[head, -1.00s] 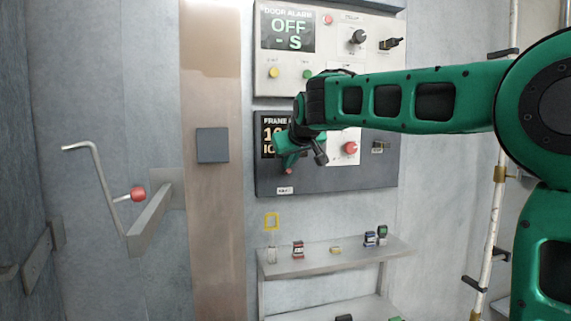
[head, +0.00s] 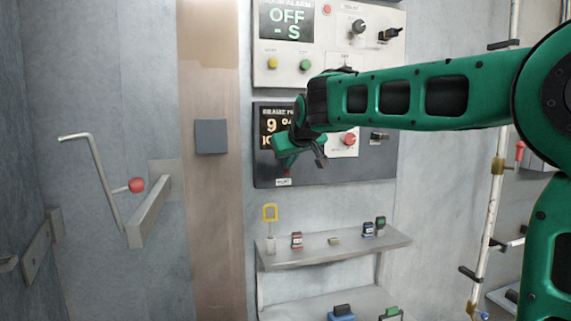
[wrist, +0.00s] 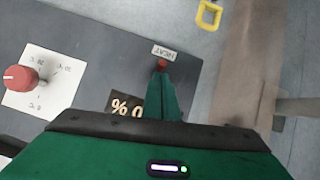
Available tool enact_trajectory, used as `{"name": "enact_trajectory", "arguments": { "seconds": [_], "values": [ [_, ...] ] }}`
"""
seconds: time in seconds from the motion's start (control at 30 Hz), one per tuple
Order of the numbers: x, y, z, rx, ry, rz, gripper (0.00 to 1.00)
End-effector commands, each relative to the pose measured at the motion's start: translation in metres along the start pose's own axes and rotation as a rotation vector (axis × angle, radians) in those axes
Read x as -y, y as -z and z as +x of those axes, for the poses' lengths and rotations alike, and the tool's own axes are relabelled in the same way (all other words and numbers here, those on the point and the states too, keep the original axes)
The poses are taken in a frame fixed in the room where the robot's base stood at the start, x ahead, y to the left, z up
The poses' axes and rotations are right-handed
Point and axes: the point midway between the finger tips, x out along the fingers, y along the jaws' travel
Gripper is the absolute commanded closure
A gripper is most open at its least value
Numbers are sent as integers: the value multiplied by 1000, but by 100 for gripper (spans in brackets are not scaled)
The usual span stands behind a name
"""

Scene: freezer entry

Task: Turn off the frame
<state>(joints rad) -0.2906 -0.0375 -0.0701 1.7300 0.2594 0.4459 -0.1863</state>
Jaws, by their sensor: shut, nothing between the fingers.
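The dark grey frame panel (head: 375,165) is on the wall below the white door alarm panel. Its display (head: 270,125) shows "9 %" on one line, and my gripper partly covers it. A red knob (head: 348,139) sits on a white dial plate, also in the wrist view (wrist: 20,77). A small red button or lamp stands at the panel's lower edge, in the wrist view (wrist: 162,64), beside a label that appears to read "HEAT" (wrist: 164,52). My gripper (wrist: 162,80) is shut and empty, its tips at this red part; contact cannot be told.
The door alarm panel (head: 275,80) above shows "OFF - S" and has yellow and green buttons. A wall shelf (head: 340,250) below holds several small items. A bent lever with a red knob (head: 137,185) is on the left. A pipe (head: 495,200) runs at right.

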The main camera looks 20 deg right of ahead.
Motion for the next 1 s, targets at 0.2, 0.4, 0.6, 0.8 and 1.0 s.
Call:
{"name": "enact_trajectory", "arguments": {
  "seconds": [0.2, 0.4, 0.6, 0.8, 1.0],
  "values": [
    [-2, 5, -3, -1, -1, 0, 100],
    [-3, 12, -8, 0, -1, 0, 100],
    [-3, 13, -8, 0, -1, 0, 100],
    [-4, 14, -9, 0, -1, 0, 100],
    [-5, 25, -21, -2, -3, 2, 100]
  ]
}}
